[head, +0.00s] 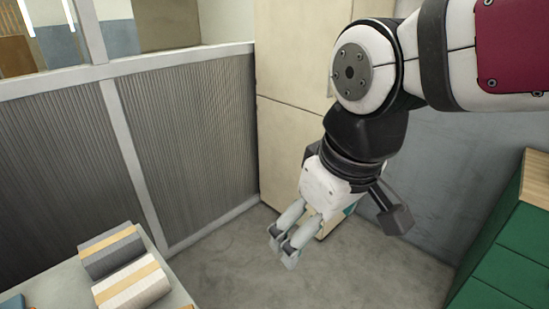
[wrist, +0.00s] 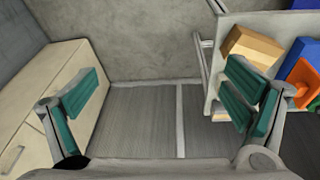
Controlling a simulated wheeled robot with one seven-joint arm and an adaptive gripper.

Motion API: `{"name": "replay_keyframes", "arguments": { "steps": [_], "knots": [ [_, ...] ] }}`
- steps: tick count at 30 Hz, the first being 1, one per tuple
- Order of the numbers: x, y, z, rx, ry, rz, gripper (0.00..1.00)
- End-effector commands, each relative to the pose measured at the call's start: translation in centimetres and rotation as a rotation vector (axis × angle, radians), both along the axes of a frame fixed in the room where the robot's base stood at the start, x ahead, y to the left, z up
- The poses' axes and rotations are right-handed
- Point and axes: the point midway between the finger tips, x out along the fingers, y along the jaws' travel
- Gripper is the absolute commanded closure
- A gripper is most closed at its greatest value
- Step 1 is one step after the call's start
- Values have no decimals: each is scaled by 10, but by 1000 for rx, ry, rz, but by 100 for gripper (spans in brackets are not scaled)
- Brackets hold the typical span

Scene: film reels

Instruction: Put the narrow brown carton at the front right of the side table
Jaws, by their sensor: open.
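My gripper (head: 283,250) is open and empty in the head view, hanging over the floor to the right of the side table (head: 172,283). Its spread teal-padded fingers frame the wrist view (wrist: 160,100), with floor and ribbed panel between them. A brown carton (wrist: 252,46) lies on the table in the wrist view, close to the table edge, apart from the fingers. The right finger partly covers the things just below it. In the head view only a small orange-brown bit shows at the bottom edge; I cannot tell whether it is this carton.
A grey box (head: 110,250) and a white box (head: 131,284), both with tan bands, lie on the table. Blue and orange things (wrist: 302,75) crowd its other side. A ribbed partition (head: 190,140), a beige cabinet (head: 285,150) and green drawers (head: 500,240) surround the clear floor.

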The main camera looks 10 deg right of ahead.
Motion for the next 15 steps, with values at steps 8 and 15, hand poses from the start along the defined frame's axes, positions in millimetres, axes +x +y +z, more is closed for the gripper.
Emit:
{"name": "replay_keyframes", "arguments": {
  "steps": [8,15],
  "knots": [
    [-51,-50,4,63,-71,-363,5],
    [-59,-55,2,74,-78,-419,5]
  ]
}}
